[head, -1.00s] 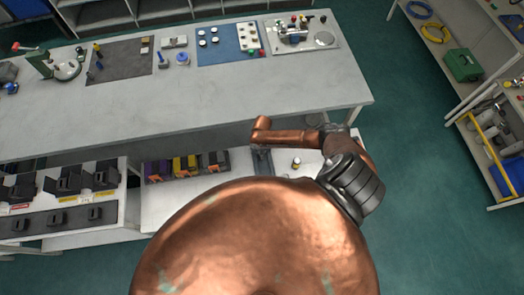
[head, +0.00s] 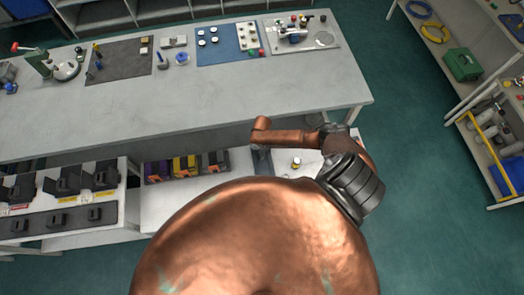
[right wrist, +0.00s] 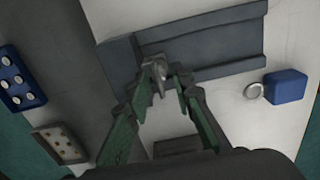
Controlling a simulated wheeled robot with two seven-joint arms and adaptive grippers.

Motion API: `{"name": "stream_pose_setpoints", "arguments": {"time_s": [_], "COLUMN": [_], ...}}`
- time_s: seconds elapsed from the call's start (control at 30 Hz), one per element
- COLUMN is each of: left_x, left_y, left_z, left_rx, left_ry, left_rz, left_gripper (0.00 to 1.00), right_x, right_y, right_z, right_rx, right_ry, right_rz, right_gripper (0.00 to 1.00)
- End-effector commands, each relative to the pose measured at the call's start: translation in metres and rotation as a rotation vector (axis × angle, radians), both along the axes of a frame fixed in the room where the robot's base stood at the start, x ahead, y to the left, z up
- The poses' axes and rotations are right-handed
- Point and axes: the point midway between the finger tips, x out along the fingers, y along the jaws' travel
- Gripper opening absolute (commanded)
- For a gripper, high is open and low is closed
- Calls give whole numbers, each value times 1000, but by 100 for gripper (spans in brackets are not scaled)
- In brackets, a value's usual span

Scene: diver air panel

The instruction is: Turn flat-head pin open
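In the right wrist view, a small grey metal piece (right wrist: 159,76), which looks like the flat-head pin, stands by a dark grey block (right wrist: 205,48). My right gripper (right wrist: 162,84) has its green fingers on either side of this piece, with the tips close to it. I cannot tell whether they touch it. The slot or angle of its head is too small to read. In the head view my copper right arm and body hide most of the work spot, and the right gripper is not clear there. My left gripper is in neither view.
A blue block (right wrist: 286,86) and a metal ring (right wrist: 253,92) lie at right in the wrist view. In the head view a long grey bench (head: 200,105) with several tools stands beyond, clear along its front. Coloured boxes (head: 185,165) sit left of the arm.

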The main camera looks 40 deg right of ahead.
Motion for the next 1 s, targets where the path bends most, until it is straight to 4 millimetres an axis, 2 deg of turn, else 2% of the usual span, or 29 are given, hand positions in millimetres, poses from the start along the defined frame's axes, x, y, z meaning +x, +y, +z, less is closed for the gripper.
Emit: {"name": "stream_pose_setpoints", "arguments": {"time_s": [0.13, 0.23, 0.5, 0.7, 0.8, 1.0], "left_x": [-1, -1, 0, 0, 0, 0], "left_y": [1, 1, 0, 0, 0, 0], "left_z": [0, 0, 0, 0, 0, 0], "left_rx": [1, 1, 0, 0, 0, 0], "left_ry": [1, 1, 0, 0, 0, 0], "left_rz": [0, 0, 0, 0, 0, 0], "left_gripper": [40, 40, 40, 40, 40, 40], "right_x": [1, 1, 1, 0, 0, -1], "right_y": [0, -1, -1, 0, 0, 0], "right_z": [7, 20, 76, 107, 116, 120], "right_rx": [0, 0, -1, 0, 0, -1], "right_ry": [-1, -2, -3, 0, -1, 0], "right_rz": [1, 0, 2, 0, 0, 0], "right_gripper": [22, 22, 22, 22, 22, 22]}}
